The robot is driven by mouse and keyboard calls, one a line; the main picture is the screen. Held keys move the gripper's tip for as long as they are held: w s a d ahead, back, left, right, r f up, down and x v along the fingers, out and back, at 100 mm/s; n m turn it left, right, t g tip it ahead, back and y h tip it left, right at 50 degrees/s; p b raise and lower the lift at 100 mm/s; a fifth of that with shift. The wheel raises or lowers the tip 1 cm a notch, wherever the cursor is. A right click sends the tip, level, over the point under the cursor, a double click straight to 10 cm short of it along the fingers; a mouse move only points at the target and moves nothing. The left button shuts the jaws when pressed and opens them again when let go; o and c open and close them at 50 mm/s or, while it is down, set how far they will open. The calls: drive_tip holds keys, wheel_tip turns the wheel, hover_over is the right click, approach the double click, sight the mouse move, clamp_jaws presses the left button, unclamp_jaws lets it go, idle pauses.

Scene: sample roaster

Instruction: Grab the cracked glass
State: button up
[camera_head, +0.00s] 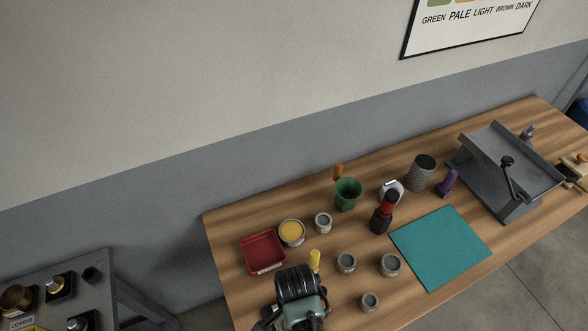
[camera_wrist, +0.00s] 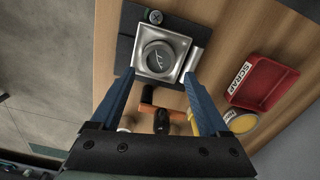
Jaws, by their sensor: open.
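In the wrist view, a round dark glass (camera_wrist: 164,56) with pale crack-like lines is set in a square silver metal housing (camera_wrist: 143,71). My gripper (camera_wrist: 159,76) is open, with blue fingers on either side of the housing's near edge. Nothing is held between them. I cannot tell how far the fingertips are above the glass. The glass does not show clearly in the head view.
A red scrap tray (camera_wrist: 270,84) and a yellow-filled tin (camera_wrist: 240,121) stand to the right. An orange-handled tool (camera_wrist: 160,106) lies below the housing, near a yellow handle (camera_wrist: 193,122). The table edge and floor are left. A teal mat (camera_head: 440,247) lies farther along the table.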

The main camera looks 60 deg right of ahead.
drive_tip(key=shift+s+f+p, duration=0.15)
drive_tip(key=shift+f+p, duration=0.3)
drive_tip(key=shift+f, duration=2.1)
drive_tip(key=shift+a, duration=0.1)
drive_tip(key=c, duration=1.2)
